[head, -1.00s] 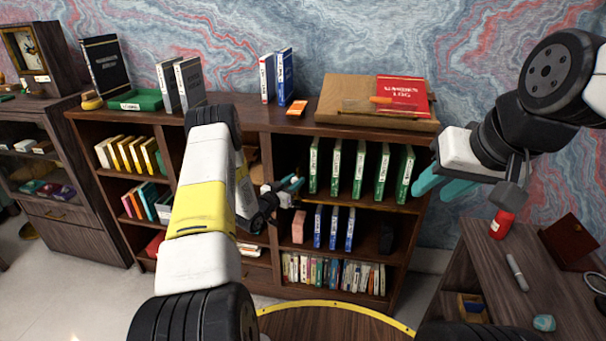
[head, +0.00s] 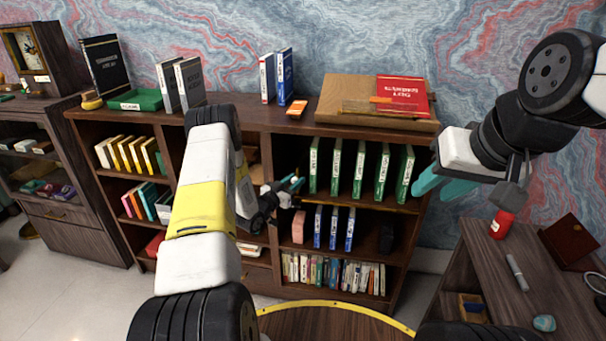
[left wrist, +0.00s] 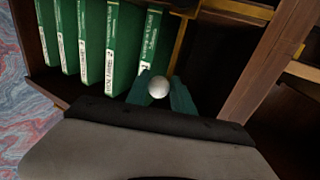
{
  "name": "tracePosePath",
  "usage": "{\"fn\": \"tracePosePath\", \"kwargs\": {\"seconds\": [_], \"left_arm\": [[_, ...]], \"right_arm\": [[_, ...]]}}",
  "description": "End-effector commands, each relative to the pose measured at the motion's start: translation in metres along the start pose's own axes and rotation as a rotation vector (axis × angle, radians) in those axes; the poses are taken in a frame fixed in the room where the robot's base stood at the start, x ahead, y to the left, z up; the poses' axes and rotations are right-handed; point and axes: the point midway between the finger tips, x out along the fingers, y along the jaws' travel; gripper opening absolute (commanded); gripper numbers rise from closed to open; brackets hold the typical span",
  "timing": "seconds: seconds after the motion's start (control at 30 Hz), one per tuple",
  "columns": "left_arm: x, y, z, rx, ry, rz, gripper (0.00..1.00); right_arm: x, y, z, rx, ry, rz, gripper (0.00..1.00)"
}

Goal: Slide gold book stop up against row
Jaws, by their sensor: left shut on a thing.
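A row of several green books (head: 361,172) stands on the upper shelf of the right bookcase section, slightly tilted. The row also shows in the left wrist view (left wrist: 118,45). My left gripper (head: 293,185) is at the row's left end in the head view. In the left wrist view its teal fingers (left wrist: 160,92) are shut about a pale round knob (left wrist: 158,87), which I take to be part of the gold book stop. A gold bar (left wrist: 179,45) runs behind it, beside the nearest green book. The fingers hide part of the stop. My right gripper (head: 447,184) is open and empty, right of the bookcase.
A wooden upright (left wrist: 262,75) borders the shelf bay near my left gripper. Blue books (head: 334,228) and a pink block (head: 299,227) stand on the shelf below. A side desk (head: 505,265) with a red can (head: 502,224) stands at right.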

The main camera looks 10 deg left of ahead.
Motion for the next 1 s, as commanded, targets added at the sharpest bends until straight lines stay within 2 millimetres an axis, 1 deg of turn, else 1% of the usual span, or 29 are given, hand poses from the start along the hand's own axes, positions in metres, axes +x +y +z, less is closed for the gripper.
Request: {"fn": "tracePosePath", "kwargs": {"seconds": [0.37, 0.47, 0.57, 0.67, 0.77, 1.0], "left_arm": [[0.001, 0.003, 0.001, -0.001, -0.001, 0.004, 0.0], [0.003, 0.01, 0.001, -0.001, -0.002, 0.005, 0.0], [0.009, 0.024, 0.001, -0.003, -0.001, 0.007, 0.0], [0.017, 0.045, 0.001, -0.004, -0.002, 0.009, 0.0], [0.028, 0.073, 0.001, -0.005, -0.001, 0.01, 0.0], [0.06, 0.153, 0.001, -0.004, -0.002, 0.014, 0.0]], "right_arm": [[0.0, 0.0, 0.0, 0.0, 0.0, 0.0, 0.36], [0.0, 0.0, 0.0, 0.0, 0.0, 0.0, 0.36], [0.0, 0.0, 0.0, 0.0, 0.0, 0.0, 0.36], [0.0, 0.0, 0.0, 0.0, 0.0, 0.0, 0.36], [0.0, 0.0, 0.0, 0.0, 0.0, 0.0, 0.36], [0.0, 0.0, 0.0, 0.0, 0.0, 0.0, 0.36]]}}
